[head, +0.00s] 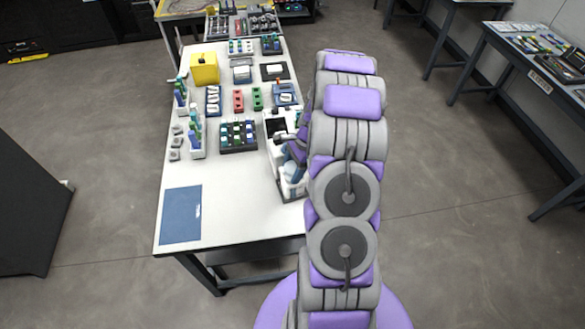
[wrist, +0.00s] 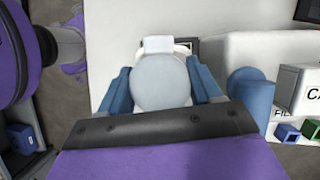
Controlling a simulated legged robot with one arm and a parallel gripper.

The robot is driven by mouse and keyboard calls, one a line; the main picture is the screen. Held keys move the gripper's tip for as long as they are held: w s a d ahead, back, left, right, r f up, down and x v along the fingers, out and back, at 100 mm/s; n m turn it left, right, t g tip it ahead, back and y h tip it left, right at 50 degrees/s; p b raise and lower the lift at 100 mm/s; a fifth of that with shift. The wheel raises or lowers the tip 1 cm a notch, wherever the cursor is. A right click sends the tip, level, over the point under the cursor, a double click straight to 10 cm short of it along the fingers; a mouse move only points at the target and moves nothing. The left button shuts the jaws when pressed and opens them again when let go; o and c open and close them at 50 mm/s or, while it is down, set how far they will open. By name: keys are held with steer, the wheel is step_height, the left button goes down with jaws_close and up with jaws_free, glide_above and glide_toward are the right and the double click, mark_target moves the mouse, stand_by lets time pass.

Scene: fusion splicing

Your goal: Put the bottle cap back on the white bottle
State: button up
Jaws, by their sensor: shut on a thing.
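In the wrist view, my gripper (wrist: 158,70) has its two blue fingers on either side of a pale round cap (wrist: 160,85) and is shut on it. A white block-like piece (wrist: 158,45) with a rounded white edge under it shows just beyond the cap. I cannot tell whether it is the white bottle or part of the cap. In the head view, my arm hides most of the gripper and the cap, at the table's right edge. I cannot make out the bottle there for certain.
A blue cylinder (wrist: 251,95) stands close to the right finger in the wrist view, beside a labelled white holder (wrist: 300,88). In the head view, a white table (head: 228,205) carries a yellow box (head: 204,69), a dark rack (head: 238,147) and a blue mat (head: 181,215). The table's near middle is clear.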

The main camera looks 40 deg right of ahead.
steer(key=shift+f+p, duration=0.3)
steer(key=shift+p, duration=0.05)
stand_by(0.4)
steer(key=o, duration=1.2)
steer(key=shift+s, duration=0.1)
steer(key=shift+o, duration=0.2)
steer(key=shift+r, duration=0.1)
steer(key=shift+r+p, duration=0.5)
steer(key=shift+r, duration=0.05)
steer(key=shift+r+p, duration=1.4)
steer(key=shift+r, duration=1)
